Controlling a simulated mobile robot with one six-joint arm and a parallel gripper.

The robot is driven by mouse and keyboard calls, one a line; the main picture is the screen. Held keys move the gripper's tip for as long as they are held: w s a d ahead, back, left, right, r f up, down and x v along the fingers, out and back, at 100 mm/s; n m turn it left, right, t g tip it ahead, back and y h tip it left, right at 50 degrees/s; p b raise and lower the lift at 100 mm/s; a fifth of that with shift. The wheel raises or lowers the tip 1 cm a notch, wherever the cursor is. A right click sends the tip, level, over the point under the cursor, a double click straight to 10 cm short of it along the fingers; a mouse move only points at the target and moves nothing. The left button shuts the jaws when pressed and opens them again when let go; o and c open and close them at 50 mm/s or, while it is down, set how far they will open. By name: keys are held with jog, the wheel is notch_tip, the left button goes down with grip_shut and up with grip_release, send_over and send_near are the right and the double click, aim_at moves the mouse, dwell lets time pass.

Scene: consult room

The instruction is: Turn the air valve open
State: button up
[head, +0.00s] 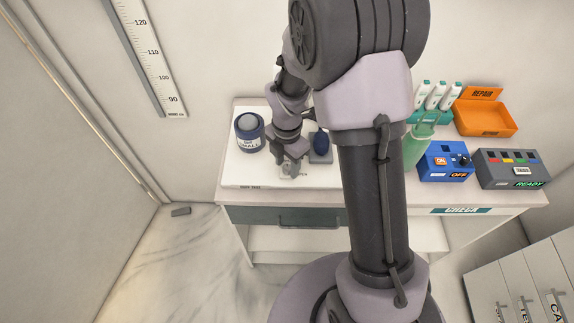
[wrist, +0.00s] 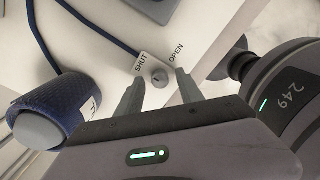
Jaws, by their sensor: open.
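The air valve is a small grey knob (wrist: 160,79) on a pale plate marked SHUT and OPEN in the wrist view. SHUT is on the left of the plate, OPEN on the right. A small dark mark shows on the knob, but I cannot tell which word it points to. My gripper (wrist: 158,90) is open, with one finger on each side of the knob; I cannot tell whether either touches it. In the head view my gripper (head: 289,170) is low over the white pad and hides most of the valve.
A blue cuff (head: 249,135) labelled SMALL stands left of my gripper, and a dark blue bulb (head: 321,143) is to its right. A blue tube (wrist: 88,22) reaches the valve plate. Blue (head: 444,162) and grey (head: 511,168) boxes and an orange bin (head: 486,119) stand farther right.

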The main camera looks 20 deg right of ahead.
grip_shut()
jog(key=shift+m, duration=0.3)
jog(key=m, duration=0.3)
jog(key=shift+m, duration=0.3)
jog(key=m, duration=0.4)
jog(key=shift+m, duration=0.3)
jog(key=m, duration=0.4)
jog(key=shift+m+b, duration=0.6)
jog(key=shift+m, duration=1.9)
